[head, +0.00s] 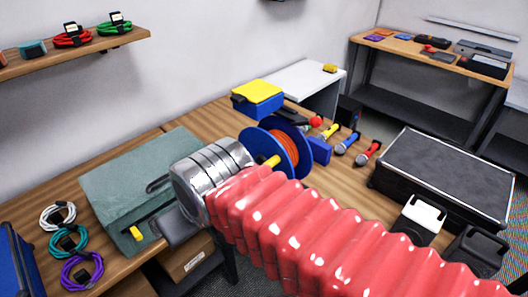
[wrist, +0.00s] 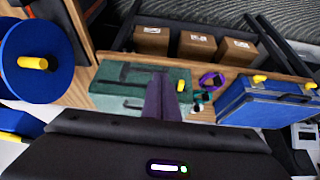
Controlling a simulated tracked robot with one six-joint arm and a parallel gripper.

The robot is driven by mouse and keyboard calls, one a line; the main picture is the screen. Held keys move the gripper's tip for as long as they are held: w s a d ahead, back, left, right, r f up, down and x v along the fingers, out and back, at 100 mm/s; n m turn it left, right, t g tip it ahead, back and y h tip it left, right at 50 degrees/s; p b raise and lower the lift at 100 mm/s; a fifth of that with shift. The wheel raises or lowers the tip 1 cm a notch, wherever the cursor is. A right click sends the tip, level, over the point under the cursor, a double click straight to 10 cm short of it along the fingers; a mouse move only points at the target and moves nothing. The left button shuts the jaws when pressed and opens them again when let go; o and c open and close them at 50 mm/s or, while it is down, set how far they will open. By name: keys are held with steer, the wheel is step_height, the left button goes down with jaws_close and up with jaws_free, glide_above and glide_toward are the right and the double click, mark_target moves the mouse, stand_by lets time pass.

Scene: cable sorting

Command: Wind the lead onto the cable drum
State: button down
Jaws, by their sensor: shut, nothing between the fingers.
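The cable drum (head: 264,145) stands on the bench, with blue flanges, orange lead (head: 288,142) wound between them and a yellow crank handle (head: 272,161). In the wrist view the drum's blue flange (wrist: 30,82) and yellow handle (wrist: 33,62) are at the left edge. No loose end of the lead shows. My gripper (head: 178,228) is left of the drum, apart from it, over the front of the green case. Its dark fingers (wrist: 163,97) are shut and empty in the wrist view. My arm hides part of the bench in front of the drum.
The green case (head: 125,170) fills the bench left of the drum. Coiled cables (head: 68,240) and a blue case (head: 15,262) lie further left. A blue-and-yellow box (head: 257,97) stands behind the drum. Microphones (head: 348,143) and a black flight case (head: 450,165) are to the right.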

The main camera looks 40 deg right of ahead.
steer(key=w+d+r+g, duration=0.1)
steer(key=w+d+r, duration=0.1)
steer(key=d, duration=0.7)
steer(key=w+d+r+g, duration=0.1)
steer(key=w+d+r, duration=0.2)
steer(key=d, duration=0.7)
steer(key=w+d+r, duration=0.3)
steer(key=d+r, duration=0.2)
steer(key=d, duration=0.4)
steer(key=shift+w+d+g, duration=0.15)
steer(key=shift+d+g, duration=0.15)
steer(key=shift+g, duration=0.1)
steer(key=shift+f, duration=0.1)
